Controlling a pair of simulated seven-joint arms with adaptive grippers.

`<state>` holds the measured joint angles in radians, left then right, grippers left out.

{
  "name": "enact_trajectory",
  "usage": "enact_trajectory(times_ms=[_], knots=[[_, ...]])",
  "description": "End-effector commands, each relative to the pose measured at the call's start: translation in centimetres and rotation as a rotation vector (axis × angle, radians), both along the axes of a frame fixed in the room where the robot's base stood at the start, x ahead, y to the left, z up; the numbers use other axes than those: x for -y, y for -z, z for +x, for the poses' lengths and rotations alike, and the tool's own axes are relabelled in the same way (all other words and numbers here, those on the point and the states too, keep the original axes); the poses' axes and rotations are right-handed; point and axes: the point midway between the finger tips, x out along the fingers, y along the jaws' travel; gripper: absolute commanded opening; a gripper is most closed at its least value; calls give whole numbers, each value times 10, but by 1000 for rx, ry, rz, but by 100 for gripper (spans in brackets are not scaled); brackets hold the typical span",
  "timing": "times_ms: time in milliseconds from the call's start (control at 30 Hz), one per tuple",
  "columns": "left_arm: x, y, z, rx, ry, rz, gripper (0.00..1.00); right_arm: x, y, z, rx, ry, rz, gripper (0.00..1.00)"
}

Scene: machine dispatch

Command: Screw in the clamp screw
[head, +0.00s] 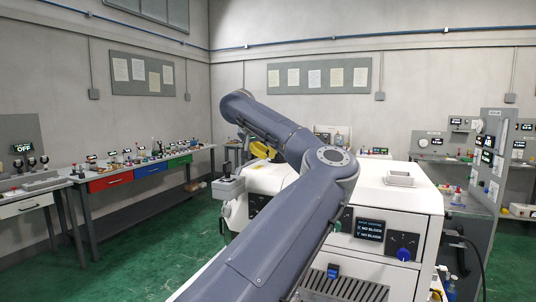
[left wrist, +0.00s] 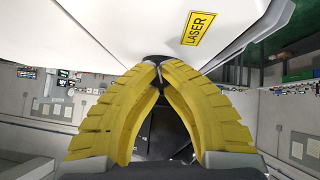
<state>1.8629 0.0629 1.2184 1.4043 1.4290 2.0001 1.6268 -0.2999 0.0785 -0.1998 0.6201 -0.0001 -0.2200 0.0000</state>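My left gripper (head: 262,150) shows as a bit of yellow beyond my arm in the head view, at the back of the white machine (head: 398,197). In the left wrist view its two yellow fingers (left wrist: 158,66) come together at the tips. A small dark part (left wrist: 153,58) lies right at the fingertips, below the machine's white housing. I cannot tell whether it is the clamp screw or whether the fingers grip it. No clamp screw can be made out clearly. My right gripper is not in view.
A yellow LASER label (left wrist: 199,28) is on the white housing close to the fingers. The machine front has a dark display (head: 369,230) and a blue knob (head: 403,254). A bench with red and blue drawers (head: 110,181) stands left. Green floor (head: 150,250) between is clear.

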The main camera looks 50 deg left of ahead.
Motion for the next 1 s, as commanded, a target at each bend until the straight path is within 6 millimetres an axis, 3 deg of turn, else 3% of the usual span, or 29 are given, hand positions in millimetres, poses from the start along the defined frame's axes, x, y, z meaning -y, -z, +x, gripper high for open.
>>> enact_trajectory(times_ms=[467, 1000], knots=[[1, 7, 1, -24, 0, 26, 0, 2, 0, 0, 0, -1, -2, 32], [3, 9, 2, -167, -1, 361, 0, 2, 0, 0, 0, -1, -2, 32]])
